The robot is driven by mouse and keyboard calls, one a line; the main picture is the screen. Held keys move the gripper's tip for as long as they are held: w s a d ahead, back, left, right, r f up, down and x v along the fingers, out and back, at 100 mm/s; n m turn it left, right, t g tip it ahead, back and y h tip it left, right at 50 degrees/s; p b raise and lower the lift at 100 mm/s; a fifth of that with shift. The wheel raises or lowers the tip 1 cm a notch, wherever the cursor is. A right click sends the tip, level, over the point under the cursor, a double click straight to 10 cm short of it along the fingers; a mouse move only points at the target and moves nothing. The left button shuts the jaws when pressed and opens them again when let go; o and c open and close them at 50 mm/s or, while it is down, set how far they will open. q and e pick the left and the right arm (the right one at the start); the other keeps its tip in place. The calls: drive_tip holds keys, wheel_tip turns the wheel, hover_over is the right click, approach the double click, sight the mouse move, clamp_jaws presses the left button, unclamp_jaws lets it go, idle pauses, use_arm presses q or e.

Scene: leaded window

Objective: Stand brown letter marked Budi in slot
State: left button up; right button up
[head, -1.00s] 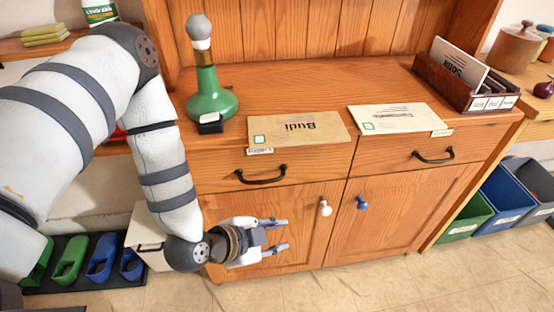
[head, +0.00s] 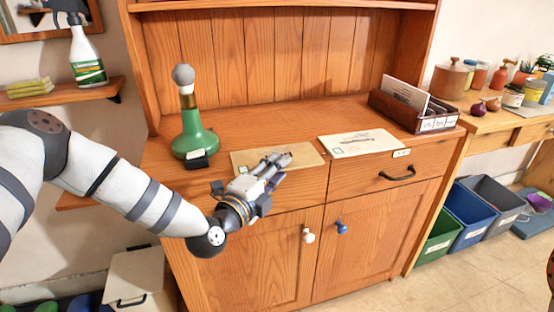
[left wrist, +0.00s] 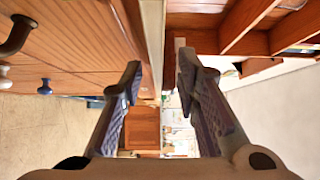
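The brown letter (head: 309,154) lies flat near the front edge of the cabinet top. My left gripper (head: 281,160) is in front of and over it, hiding its middle and the name. Its two fingers are apart; the left wrist view shows a gap between the fingertips (left wrist: 159,72). I cannot tell whether the letter's edge lies between them. The dark wooden letter rack (head: 393,108) stands at the right end of the cabinet top, with labels on its front. A pale letter (head: 405,93) stands in it. My right gripper is not in view.
A white letter (head: 359,143) lies flat right of the brown one. A green bottle (head: 191,134) with a grey stopper stands at the left, a small black block before it. The cabinet top behind the letters is clear. Bins (head: 468,217) stand on the floor at right.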

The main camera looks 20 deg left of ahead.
use_arm(q)
drive_tip(key=shift+w+d+f, duration=0.2)
drive_tip(key=shift+w+f, duration=0.1)
drive_tip(key=shift+w, duration=0.4)
drive_tip(key=shift+w+r, duration=0.2)
drive_tip(key=shift+r, duration=0.05)
clamp_jaws()
